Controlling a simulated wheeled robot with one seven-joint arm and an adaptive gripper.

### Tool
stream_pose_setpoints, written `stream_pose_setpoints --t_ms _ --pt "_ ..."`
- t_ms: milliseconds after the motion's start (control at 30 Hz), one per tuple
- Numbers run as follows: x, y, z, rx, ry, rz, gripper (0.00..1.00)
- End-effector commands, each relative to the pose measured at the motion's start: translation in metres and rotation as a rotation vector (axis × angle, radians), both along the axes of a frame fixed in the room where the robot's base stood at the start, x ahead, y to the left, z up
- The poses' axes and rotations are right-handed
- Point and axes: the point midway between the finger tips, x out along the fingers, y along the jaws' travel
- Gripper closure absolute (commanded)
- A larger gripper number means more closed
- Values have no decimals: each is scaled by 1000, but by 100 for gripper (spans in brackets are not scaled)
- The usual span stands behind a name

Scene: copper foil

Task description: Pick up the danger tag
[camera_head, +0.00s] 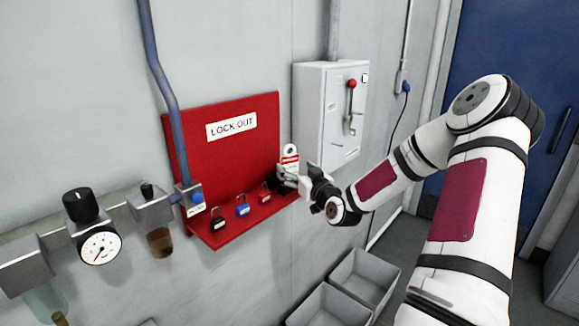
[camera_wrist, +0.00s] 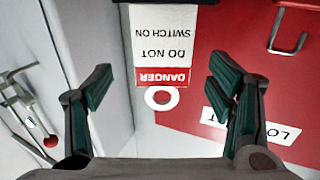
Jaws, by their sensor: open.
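The danger tag (camera_head: 290,152) is a white and red tag with a ring-shaped hole, at the right edge of the red lockout board (camera_head: 270,125). In the wrist view the danger tag (camera_wrist: 163,50) appears upside down, with "DANGER DO NOT SWITCH ON" readable and its ring towards the gripper. My gripper (camera_head: 298,176) is at the tag's lower part in the head view. In the wrist view my gripper (camera_wrist: 160,88) is open, with dark green finger pads on either side of the tag's ring. Neither pad visibly touches the tag. Its far end is cut off by the frame.
Black (camera_head: 218,221), blue (camera_head: 243,208) and red (camera_head: 264,195) padlocks sit along the board's lower ledge. A grey switch box (camera_head: 312,110) with a red-knobbed lever is close on the right. Grey bins (camera_head: 365,280) stand below. A gauge (camera_head: 100,248) is at left.

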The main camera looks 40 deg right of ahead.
Motion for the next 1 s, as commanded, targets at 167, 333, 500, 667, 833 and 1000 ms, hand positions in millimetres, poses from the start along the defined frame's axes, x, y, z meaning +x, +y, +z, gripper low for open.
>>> stream_pose_setpoints --t_ms 167,333,500,667,833,1000 --pt "26 -3 -2 3 -2 1 25" --pt "41 -7 -2 1 1 1 25" --pt "43 -8 -2 0 1 1 25" --pt "43 -8 -2 0 1 1 43" --pt "42 -8 -2 0 1 1 69" --pt "42 -8 -2 0 0 1 72"
